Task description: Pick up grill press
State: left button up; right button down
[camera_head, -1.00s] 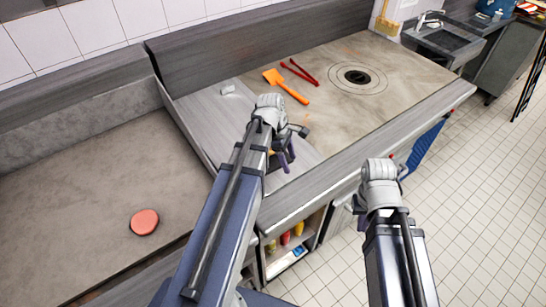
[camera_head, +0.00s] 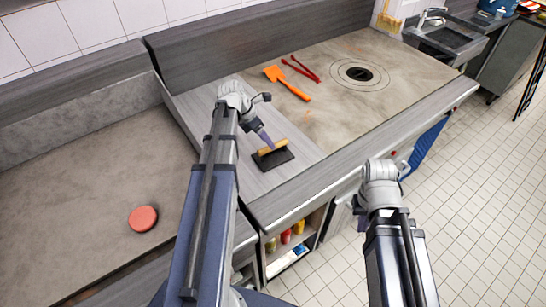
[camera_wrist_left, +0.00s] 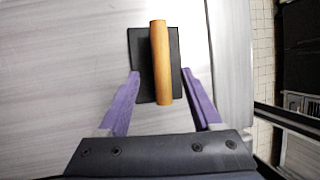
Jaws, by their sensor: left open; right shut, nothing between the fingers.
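The grill press, a black rectangular plate (camera_head: 274,160) with a wooden handle, lies flat on the grey steel counter in the head view. In the left wrist view its wooden handle (camera_wrist_left: 160,62) runs up the picture. My left gripper (camera_head: 263,139) is open with purple fingers and is close to the handle. In the left wrist view, the left gripper's (camera_wrist_left: 162,74) fingertips appear on either side of the handle, over the plate's edges. I cannot tell how far above the plate they are. My right arm's wrist shows at the right, but its fingers are hidden.
An orange spatula (camera_head: 286,82) and red tongs (camera_head: 301,69) lie behind the press. A round burner plate (camera_head: 358,75) is at the right. A reddish patty (camera_head: 143,218) lies on the lower-left surface. Bottles (camera_head: 285,236) stand on a shelf below the counter.

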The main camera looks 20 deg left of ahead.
pick_arm(q)
jog(key=shift+b+x, duration=2.3)
jog(key=shift+x, duration=0.35)
jog(key=shift+d+r, duration=0.15)
grip_shut()
